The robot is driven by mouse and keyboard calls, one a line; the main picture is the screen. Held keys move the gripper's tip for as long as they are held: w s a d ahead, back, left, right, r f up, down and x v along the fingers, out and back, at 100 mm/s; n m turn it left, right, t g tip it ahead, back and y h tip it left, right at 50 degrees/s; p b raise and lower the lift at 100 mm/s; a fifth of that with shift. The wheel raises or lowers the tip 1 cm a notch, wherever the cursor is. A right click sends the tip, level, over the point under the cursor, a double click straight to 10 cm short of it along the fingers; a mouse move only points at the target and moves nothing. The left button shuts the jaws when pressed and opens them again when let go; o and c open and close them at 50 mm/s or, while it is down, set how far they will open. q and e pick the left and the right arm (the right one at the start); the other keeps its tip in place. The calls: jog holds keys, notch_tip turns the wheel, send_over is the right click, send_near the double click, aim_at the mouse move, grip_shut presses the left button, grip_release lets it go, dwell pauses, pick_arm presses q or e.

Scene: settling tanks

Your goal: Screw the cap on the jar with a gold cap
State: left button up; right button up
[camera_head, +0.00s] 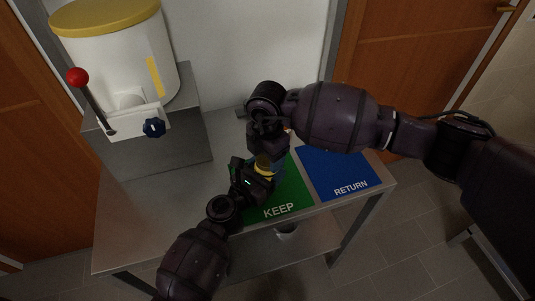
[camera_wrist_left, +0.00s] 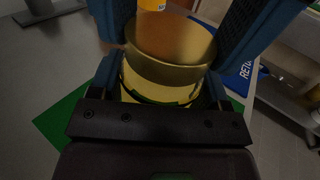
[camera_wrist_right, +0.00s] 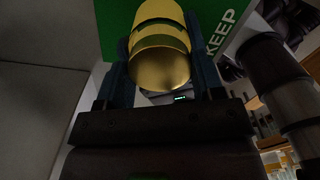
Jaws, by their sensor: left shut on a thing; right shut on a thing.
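My left gripper (camera_head: 262,174) is shut on the jar (camera_head: 264,162), over the green mat. In the left wrist view the jar (camera_wrist_left: 150,94) shows yellow below a wide gold rim, between the blue fingers. My right gripper (camera_head: 270,138) comes down from above and is shut on the gold cap. In the right wrist view the gold cap (camera_wrist_right: 160,68) lies between the fingers, in line with the yellow jar (camera_wrist_right: 158,12) beyond it. A green band shows between them. I cannot tell whether the cap is seated. The grippers hide most of both in the head view.
The green KEEP mat (camera_head: 290,203) and blue RETURN mat (camera_head: 345,180) lie side by side on the grey table (camera_head: 150,215). A white tank (camera_head: 115,55) with a yellow lid, red-knobbed lever and blue knob stands on a grey block at left. The table's left front is clear.

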jog(key=m, duration=0.4)
jog(key=shift+m, duration=0.3)
jog(key=m, duration=0.4)
jog(key=shift+a, duration=0.1)
jog(key=shift+a+m, duration=0.35)
jog(key=shift+m, duration=0.75)
jog(key=shift+r+m, duration=0.1)
jog(key=shift+m, duration=0.7)
jog(key=shift+d+m, duration=0.3)
jog(key=shift+m, duration=0.2)
jog(key=o, duration=0.9)
jog(key=shift+d, duration=0.1)
